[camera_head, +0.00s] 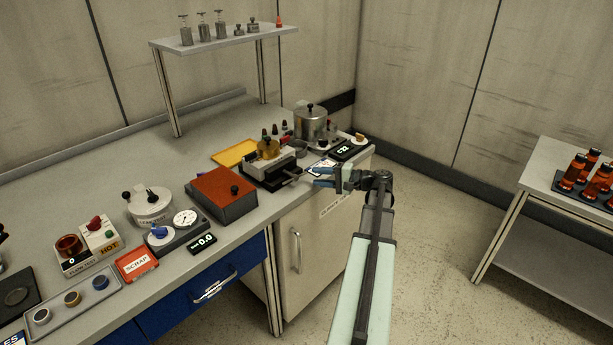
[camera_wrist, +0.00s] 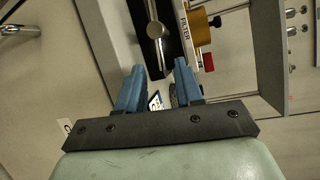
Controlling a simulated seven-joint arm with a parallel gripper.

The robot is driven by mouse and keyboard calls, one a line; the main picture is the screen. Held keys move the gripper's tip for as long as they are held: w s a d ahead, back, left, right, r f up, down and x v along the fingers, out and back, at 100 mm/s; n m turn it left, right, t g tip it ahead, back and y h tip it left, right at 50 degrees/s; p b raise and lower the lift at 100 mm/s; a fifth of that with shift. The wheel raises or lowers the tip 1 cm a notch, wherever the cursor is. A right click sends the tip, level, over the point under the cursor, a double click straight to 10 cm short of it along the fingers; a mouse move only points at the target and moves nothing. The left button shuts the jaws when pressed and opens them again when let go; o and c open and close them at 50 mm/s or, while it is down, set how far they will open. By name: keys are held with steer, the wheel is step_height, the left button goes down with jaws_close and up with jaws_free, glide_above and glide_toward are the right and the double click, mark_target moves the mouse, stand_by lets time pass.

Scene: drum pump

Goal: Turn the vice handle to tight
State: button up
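The vice (camera_head: 262,177) is a dark and light-grey block near the bench's front edge, with a brass-coloured round part (camera_head: 268,149) on top. Its handle (camera_head: 293,178) points out toward the front. In the wrist view the handle (camera_wrist: 156,31) is a grey bar with a round hub, ahead of my fingers. My gripper (camera_head: 318,177) is just off the bench edge, to the right of the handle. Its blue fingers (camera_wrist: 160,66) are apart, with nothing held between them. The handle's end lies near the gap between the fingertips; whether they touch is unclear.
A red-topped box (camera_head: 218,187) stands left of the vice. A yellow tray (camera_head: 234,153) lies behind it. A metal pot (camera_head: 311,122) and a small display unit (camera_head: 346,149) stand to the right. Open floor lies in front of the white cabinet (camera_head: 308,250).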

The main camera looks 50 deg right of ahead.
mark_target(295, 178)
steer(key=shift+x, duration=2.65)
steer(key=shift+c, duration=0.4)
jaws_close()
